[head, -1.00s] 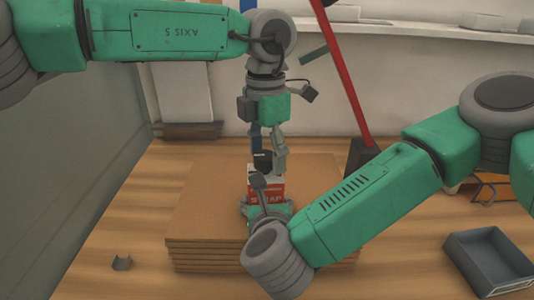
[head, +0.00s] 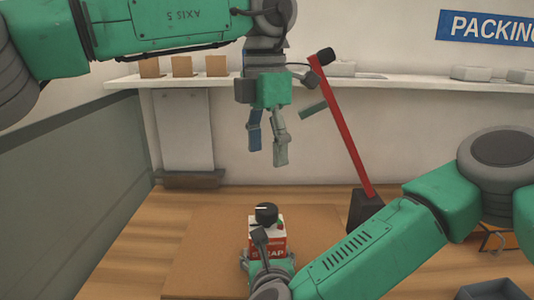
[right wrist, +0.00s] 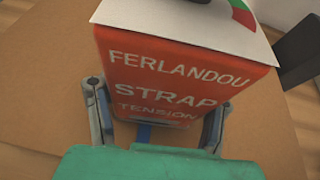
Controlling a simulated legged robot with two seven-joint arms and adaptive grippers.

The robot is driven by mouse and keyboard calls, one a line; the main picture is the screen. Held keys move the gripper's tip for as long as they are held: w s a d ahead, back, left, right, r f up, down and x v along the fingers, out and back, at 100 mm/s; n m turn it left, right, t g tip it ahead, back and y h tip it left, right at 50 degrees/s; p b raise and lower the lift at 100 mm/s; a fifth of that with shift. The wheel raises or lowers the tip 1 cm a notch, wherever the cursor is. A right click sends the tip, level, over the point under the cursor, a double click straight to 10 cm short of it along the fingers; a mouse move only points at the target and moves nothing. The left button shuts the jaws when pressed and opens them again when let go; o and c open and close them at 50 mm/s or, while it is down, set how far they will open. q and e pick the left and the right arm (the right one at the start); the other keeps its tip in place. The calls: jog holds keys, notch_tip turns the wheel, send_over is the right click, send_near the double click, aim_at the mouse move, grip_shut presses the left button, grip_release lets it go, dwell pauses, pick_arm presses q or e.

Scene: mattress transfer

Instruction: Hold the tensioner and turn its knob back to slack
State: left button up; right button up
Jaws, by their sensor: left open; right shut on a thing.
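The tensioner (head: 268,241) is a red and white box with a black knob (head: 265,213) on top, standing on the brown board stack (head: 205,240). In the right wrist view, the tensioner's red face (right wrist: 165,75) reads "FERLANDOU STRAP TENSION". My right gripper (right wrist: 155,118) is shut on the tensioner, one finger on each side; in the head view it is largely hidden behind its own wrist. My left gripper (head: 267,158) is open and empty, pointing down, well above and apart from the knob. A white mark shows on the knob's top.
A red bar (head: 343,130) leans up from a dark block (head: 367,212) right of the boards. A wall shelf (head: 210,82) with small brown boxes (head: 182,66) runs behind the left arm. A grey tray (head: 492,290) sits at the lower right.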

jog(key=shift+r, duration=0.1)
jog(key=o, duration=1.8)
jog(key=shift+s, duration=0.1)
